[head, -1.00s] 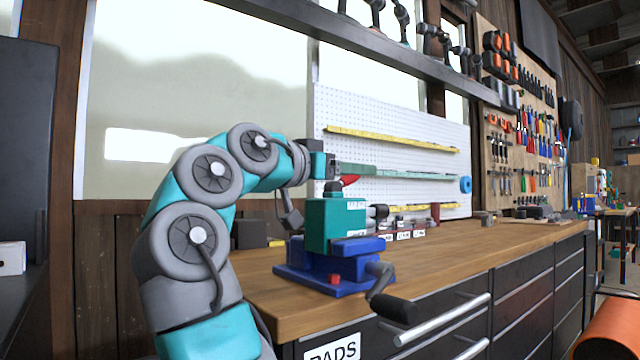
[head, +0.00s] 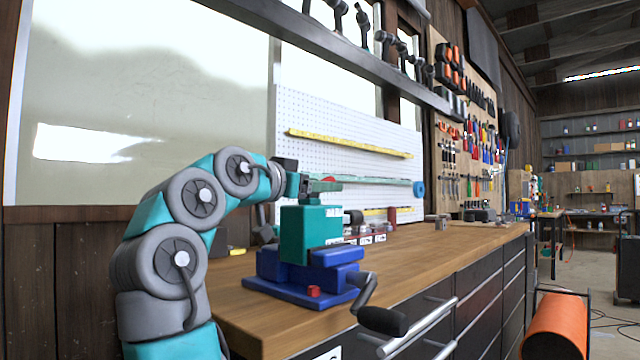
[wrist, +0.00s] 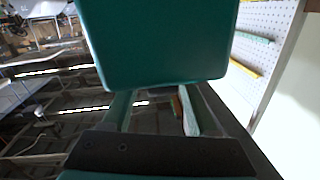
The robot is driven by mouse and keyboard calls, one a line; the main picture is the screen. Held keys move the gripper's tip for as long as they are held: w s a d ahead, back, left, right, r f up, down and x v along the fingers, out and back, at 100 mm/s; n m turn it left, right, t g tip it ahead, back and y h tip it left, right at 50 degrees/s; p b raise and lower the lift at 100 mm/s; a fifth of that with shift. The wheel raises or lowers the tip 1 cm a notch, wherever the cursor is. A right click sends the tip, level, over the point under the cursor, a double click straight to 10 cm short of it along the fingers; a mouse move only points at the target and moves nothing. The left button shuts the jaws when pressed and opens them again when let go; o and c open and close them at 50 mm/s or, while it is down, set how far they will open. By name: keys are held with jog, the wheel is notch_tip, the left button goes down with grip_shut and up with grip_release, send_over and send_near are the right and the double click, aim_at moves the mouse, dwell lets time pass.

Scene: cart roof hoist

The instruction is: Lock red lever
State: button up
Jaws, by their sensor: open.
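A teal block (head: 311,235) sits upright on a blue base (head: 300,285) on the wooden workbench. The red lever (head: 329,179) shows only as a small red patch above the block, mostly hidden behind my fingers. My gripper (head: 322,186) is just above the block's top, level with the red patch. In the wrist view my gripper (wrist: 155,108) shows two green fingers standing apart. The teal block (wrist: 155,45) fills the top middle of that view. I cannot tell whether the fingers touch the lever.
A black-handled crank (head: 383,320) sticks out from the blue base toward the front. A red knob (head: 313,291) is on the base. A white pegboard (head: 350,125) stands behind. An orange roller (head: 557,325) is at the lower right.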

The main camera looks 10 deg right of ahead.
jog(key=shift+w+d, duration=0.1)
jog(key=shift+d, duration=0.05)
jog(key=shift+c, duration=0.2)
grip_shut()
dwell(0.3)
